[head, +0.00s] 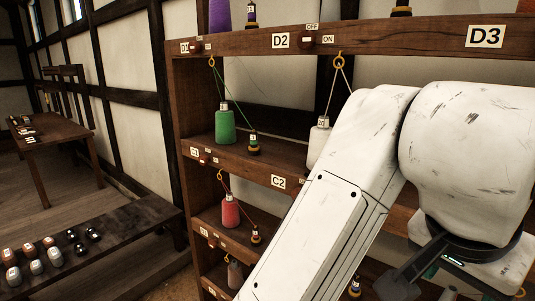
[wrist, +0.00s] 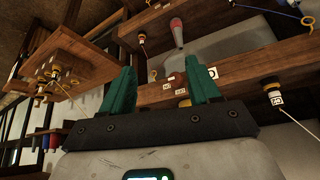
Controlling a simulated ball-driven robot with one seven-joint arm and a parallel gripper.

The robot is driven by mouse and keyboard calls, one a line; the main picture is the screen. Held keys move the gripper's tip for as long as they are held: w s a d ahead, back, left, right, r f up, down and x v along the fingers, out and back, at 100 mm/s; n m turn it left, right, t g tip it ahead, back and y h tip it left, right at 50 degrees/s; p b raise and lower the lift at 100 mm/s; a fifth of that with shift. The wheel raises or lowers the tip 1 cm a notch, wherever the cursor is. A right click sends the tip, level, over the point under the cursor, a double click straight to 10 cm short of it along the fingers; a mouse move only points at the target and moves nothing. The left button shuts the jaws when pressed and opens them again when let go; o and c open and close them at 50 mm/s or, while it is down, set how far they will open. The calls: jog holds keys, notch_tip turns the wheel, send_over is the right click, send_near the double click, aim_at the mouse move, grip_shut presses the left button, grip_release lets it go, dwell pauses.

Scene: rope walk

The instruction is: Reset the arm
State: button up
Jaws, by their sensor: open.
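My gripper (wrist: 160,88) shows in the wrist view with its two green fingers apart and nothing between them. Wooden shelf boards with spools lie beyond the fingertips. In the head view my white arm fills the right half, in front of the shelf rack (head: 290,43). The arm hides much of the rack's right and lower part. The fingers cannot be made out in the head view.
The rack holds a green spool (head: 225,125), a red spool (head: 230,212) and a white spool (head: 319,142), with threads running to small rings. A low bench (head: 130,235) with several small items stands left. A table (head: 50,133) is farther back.

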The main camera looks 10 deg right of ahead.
jog(key=w+d+f+n+t+h, duration=0.1)
jog(key=d+f+n, duration=0.35)
jog(key=f, duration=0.55)
jog(key=w+d+f+n+t+h, duration=0.15)
jog(key=d+f+n, duration=0.35)
jog(key=f, duration=0.5)
jog(key=s+a+f+n+g+y, duration=0.1)
jog(key=s+a+f+g+y, duration=0.1)
jog(key=s+f, duration=0.7)
jog(key=s+a+f+n+g+y, duration=0.2)
jog(key=s+a+f+y, duration=0.3)
jog(key=s+f, duration=0.5)
notch_tip(320, 180, down, 4)
jog(key=shift+a+r, duration=0.25)
jog(key=shift+a, duration=0.05)
jog(key=shift+y, duration=0.25)
jog(key=shift+c, duration=0.3)
